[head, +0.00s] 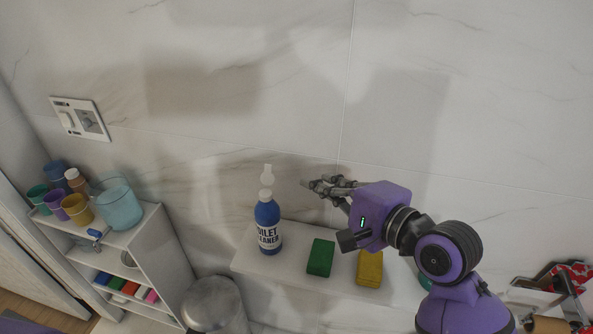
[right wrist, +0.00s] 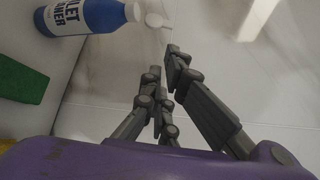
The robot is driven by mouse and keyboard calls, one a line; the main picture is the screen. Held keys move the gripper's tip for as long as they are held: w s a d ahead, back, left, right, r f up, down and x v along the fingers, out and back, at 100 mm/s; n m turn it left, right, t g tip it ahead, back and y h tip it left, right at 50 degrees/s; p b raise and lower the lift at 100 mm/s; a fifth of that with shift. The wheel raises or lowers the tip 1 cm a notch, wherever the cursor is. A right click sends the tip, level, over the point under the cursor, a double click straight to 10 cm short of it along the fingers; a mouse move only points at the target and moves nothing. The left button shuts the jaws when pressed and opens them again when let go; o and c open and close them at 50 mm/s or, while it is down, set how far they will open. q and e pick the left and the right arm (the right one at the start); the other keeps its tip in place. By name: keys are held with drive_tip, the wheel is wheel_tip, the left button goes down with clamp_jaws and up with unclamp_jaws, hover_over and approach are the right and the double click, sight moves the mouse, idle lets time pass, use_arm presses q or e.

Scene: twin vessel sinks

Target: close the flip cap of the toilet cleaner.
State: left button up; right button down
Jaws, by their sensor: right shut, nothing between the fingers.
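The toilet cleaner (head: 267,228) is a blue bottle with a white label, standing upright on a white ledge (head: 247,262) by the wall. Its white flip cap (head: 267,172) stands raised above the white neck, so it looks open. In the right wrist view the bottle (right wrist: 88,16) is at the upper left, with the cap (right wrist: 155,20) just beyond the fingertips. My right gripper (head: 307,184) is shut and empty, to the right of the cap and apart from it. It also shows in the right wrist view (right wrist: 163,62). My left gripper is not in view.
A green sponge (head: 320,257) and a yellow sponge (head: 369,268) lie on the ledge right of the bottle. A shelf unit (head: 155,235) with cups stands at left, beside a round metal bin (head: 213,306). The wall behind is clear apart from a switch plate (head: 80,118).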

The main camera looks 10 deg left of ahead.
sight(268, 175)
drive_tip(key=x, duration=1)
drive_tip(key=shift+r, duration=0.1)
